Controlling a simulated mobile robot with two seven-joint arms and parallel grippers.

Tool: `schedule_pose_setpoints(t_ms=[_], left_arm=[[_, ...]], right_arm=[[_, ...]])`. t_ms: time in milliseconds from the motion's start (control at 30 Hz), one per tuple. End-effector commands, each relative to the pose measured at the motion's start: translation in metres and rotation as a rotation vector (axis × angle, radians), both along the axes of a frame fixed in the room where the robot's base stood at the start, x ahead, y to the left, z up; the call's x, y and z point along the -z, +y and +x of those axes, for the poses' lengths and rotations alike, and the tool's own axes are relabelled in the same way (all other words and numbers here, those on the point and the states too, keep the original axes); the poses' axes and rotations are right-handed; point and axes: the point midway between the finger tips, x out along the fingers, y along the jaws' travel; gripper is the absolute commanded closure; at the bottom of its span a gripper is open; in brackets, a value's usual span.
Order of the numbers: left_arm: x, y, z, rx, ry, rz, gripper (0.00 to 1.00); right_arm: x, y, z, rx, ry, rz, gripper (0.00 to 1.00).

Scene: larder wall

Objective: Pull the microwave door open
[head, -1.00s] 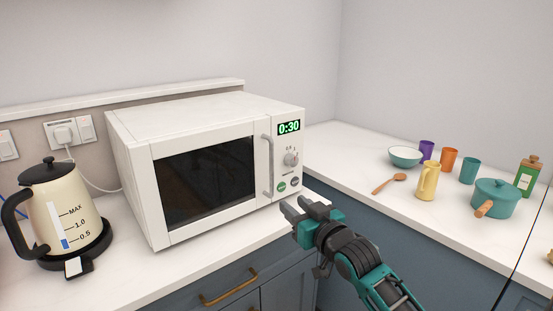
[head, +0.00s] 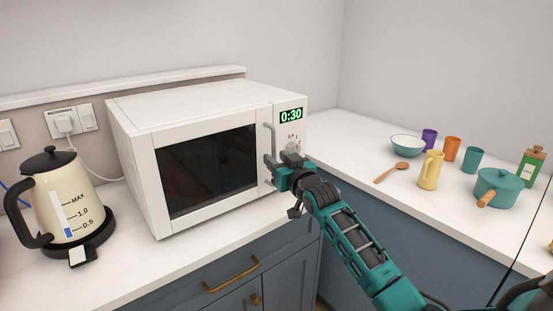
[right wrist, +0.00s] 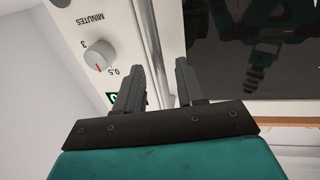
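The white microwave (head: 190,105) stands on the counter with its door (head: 205,172) shut; the door has a dark window. The vertical grey door handle (head: 271,137) is at the door's right edge, partly hidden by my right gripper (head: 277,162). The gripper is at the handle's middle to lower part. In the right wrist view, its two fingers (right wrist: 160,85) stand apart, pointing at the microwave front, with the door edge behind the gap. My left gripper is not in view.
A cream kettle (head: 66,200) stands left of the microwave. The control knob (head: 292,148) is close to the right gripper. The counter before the door is clear.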

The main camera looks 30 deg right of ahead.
Motion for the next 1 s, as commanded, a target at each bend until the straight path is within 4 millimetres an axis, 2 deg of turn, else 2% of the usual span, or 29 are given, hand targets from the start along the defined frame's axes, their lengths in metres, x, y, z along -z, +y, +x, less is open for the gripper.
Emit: schedule_pose_setpoints(t_ms=[133, 467, 867, 1000], left_arm=[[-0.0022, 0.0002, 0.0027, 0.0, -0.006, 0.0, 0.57], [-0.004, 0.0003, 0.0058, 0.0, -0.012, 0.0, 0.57], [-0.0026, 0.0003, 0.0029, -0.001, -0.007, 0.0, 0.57], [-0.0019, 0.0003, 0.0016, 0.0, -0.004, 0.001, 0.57]], right_arm=[[-0.0007, -0.0013, 0.0083, 0.001, -0.001, -0.001, 0.61], [-0.0002, -0.0015, 0.01, 0.0, 0.0, -0.002, 0.61], [-0.0001, -0.0014, 0.0098, 0.0, 0.0, -0.001, 1.0], [0.0, -0.0014, 0.0098, 0.0, 0.0, -0.001, 1.0]])
